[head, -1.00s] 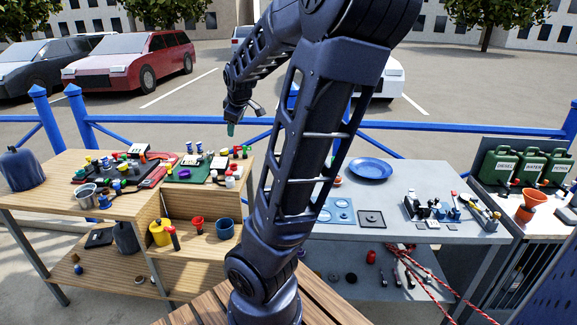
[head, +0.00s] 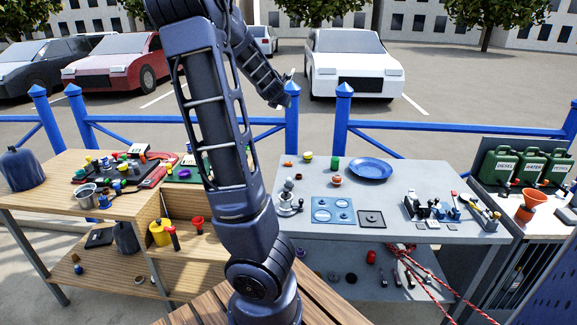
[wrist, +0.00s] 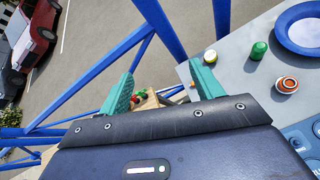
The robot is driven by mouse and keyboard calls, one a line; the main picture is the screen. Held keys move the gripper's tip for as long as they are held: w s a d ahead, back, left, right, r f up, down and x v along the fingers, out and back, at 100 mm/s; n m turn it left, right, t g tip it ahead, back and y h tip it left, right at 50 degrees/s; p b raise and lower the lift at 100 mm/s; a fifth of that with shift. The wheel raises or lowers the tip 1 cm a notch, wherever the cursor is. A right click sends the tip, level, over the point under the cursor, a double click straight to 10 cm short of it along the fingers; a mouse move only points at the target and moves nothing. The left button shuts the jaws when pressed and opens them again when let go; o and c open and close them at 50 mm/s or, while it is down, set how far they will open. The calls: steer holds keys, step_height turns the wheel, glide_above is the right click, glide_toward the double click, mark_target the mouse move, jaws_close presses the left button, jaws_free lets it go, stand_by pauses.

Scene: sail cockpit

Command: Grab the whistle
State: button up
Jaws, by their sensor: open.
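My gripper (wrist: 162,88) has two green fingers spread wide with nothing between them. In the head view its dark wrist end (head: 272,90) is raised high, behind and above the grey table. I cannot make out a whistle for certain. A small orange item (head: 288,163) lies at the grey table's back left corner, too small to identify. In the wrist view a bit of orange (wrist: 193,85) shows beside the right finger, mostly hidden by it.
The grey table (head: 415,180) holds a yellow-lidded jar (head: 307,156), a green cylinder (head: 334,163), an orange-and-white pot (wrist: 287,85) and a blue plate (head: 370,168). A blue railing (head: 430,127) runs behind. A cluttered wooden bench (head: 40,190) stands left.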

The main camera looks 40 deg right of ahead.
step_height(320, 180, up, 4)
steer(key=d+n+h, duration=0.1)
steer(key=d+n, duration=0.1)
steer(key=n, duration=0.1)
glide_toward(288, 163)
steer(key=shift+w+d+f+n+t, duration=0.3)
steer(key=shift+w+d+f+t, duration=0.1)
steer(key=shift+w+d+f, duration=0.75)
steer(key=shift+s+d+x, duration=0.1)
steer(key=shift+d+x, duration=0.05)
steer(key=shift+x, duration=1.15)
steer(key=shift+s+d+x, duration=0.15)
steer(key=shift+x, duration=1.2)
steer(key=shift+r, duration=0.2)
steer(key=c, duration=1.1)
